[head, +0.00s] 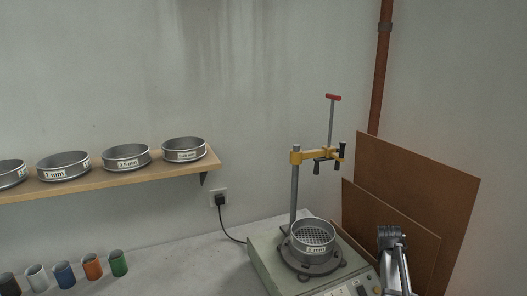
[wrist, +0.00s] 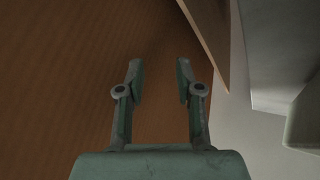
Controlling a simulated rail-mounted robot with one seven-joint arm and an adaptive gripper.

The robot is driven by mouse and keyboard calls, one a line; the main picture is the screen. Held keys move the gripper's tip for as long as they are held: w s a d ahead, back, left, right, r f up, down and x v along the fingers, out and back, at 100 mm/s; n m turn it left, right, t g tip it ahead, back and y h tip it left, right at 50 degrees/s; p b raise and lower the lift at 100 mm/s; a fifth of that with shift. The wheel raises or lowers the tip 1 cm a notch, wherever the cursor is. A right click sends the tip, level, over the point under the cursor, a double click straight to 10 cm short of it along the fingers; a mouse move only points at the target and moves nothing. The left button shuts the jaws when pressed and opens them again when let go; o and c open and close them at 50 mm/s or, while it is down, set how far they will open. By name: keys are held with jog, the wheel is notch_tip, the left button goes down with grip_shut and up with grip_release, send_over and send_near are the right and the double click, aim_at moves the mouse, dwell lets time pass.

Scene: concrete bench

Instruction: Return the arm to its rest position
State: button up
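My gripper (wrist: 160,78) shows in the wrist view with its two fingers apart and nothing between them. Brown board fills much of the view beyond it. In the head view, my gripper (head: 391,236) is at the lower right, in front of the brown boards and to the right of the sieve shaker (head: 262,262). It is clear of the sieve (head: 313,236) labelled 2 mm, which sits on the shaker.
A post with a yellow clamp arm (head: 310,155) and red-handled rod rises from the shaker. Brown boards (head: 412,185) lean in the right corner. A wooden shelf (head: 110,184) holds several sieves at left. Several coloured cups, one green (head: 118,263), stand on the bench (head: 175,270).

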jog(key=s+d+f+n+g+h+b, duration=0.1)
jog(key=s+d+f+h, duration=0.1)
jog(key=s+d+f, duration=0.9)
jog(key=s+d+f+n+g+h+b, duration=0.1)
jog(key=s+d+f, duration=0.8)
jog(key=s+f, duration=0.4)
jog(key=s+a+f+g+y+p, duration=0.1)
jog(key=s+a+f+y+p, duration=0.15)
jog(key=a, duration=0.75)
jog(key=s+a+f+g+y+p, duration=0.15)
jog(key=s+a+f, duration=0.25)
jog(key=a, duration=0.5)
jog(key=s+a+f+g+y+p, duration=0.1)
jog(key=s+a+f+g+p, duration=0.2)
jog(key=a, duration=0.7)
jog(key=s+a+r+g+y+p, duration=0.1)
jog(key=s+a+r+g+p, duration=0.1)
jog(key=s+a, duration=0.9)
jog(key=s+a+r+m+g+y+p, duration=0.1)
jog(key=s+a+g+p, duration=0.3)
jog(key=s+a, duration=0.7)
jog(key=s+r, duration=0.1)
jog(key=s, duration=0.2)
jog(key=shift+r+y, duration=0.2)
jog(key=shift+y, duration=0.1)
